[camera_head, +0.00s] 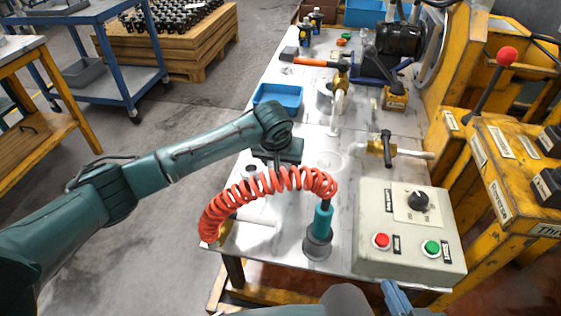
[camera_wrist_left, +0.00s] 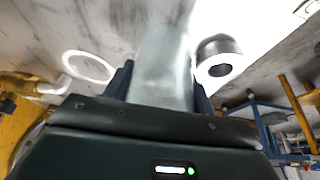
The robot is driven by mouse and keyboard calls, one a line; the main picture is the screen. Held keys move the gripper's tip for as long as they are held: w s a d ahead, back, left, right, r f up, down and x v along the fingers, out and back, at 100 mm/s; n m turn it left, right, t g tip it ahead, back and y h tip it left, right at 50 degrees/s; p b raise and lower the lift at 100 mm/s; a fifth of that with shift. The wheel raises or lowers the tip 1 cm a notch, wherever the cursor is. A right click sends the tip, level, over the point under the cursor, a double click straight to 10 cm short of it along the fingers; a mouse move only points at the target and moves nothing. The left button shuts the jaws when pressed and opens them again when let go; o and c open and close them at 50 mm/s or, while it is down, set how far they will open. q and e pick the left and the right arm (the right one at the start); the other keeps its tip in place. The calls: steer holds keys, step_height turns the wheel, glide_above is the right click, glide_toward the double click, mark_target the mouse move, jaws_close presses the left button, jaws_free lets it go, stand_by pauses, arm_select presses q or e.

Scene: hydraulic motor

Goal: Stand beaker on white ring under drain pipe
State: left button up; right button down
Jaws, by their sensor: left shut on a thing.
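My left gripper (camera_head: 280,152) is over the table, left of the drain pipe. In the left wrist view, its two fingers (camera_wrist_left: 163,85) are shut on a clear beaker (camera_wrist_left: 163,60). The beaker is hidden in the head view. The flat white ring (camera_wrist_left: 88,67) lies on the table beside the beaker and apart from it, and looks empty. It shows faintly in the head view (camera_head: 329,172). The drain pipe (camera_head: 408,152) has a dark valve handle and ends near the ring. My right gripper (camera_head: 392,298) is only partly visible at the bottom edge; its opening is unclear.
A red coiled hose (camera_head: 270,185) leads to a teal tool in a dark holder (camera_head: 317,245) at the table's front. A control box (camera_head: 410,228) stands to the right. A blue tray (camera_head: 278,97) lies behind my left gripper. A metal cylinder (camera_wrist_left: 217,58) stands near the beaker.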

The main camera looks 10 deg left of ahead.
arm_select(q)
steer(key=o, duration=0.6)
steer(key=shift+f, duration=0.15)
steer(key=shift+c, duration=0.2)
steer(key=o, duration=0.4)
steer(key=shift+o, duration=0.2)
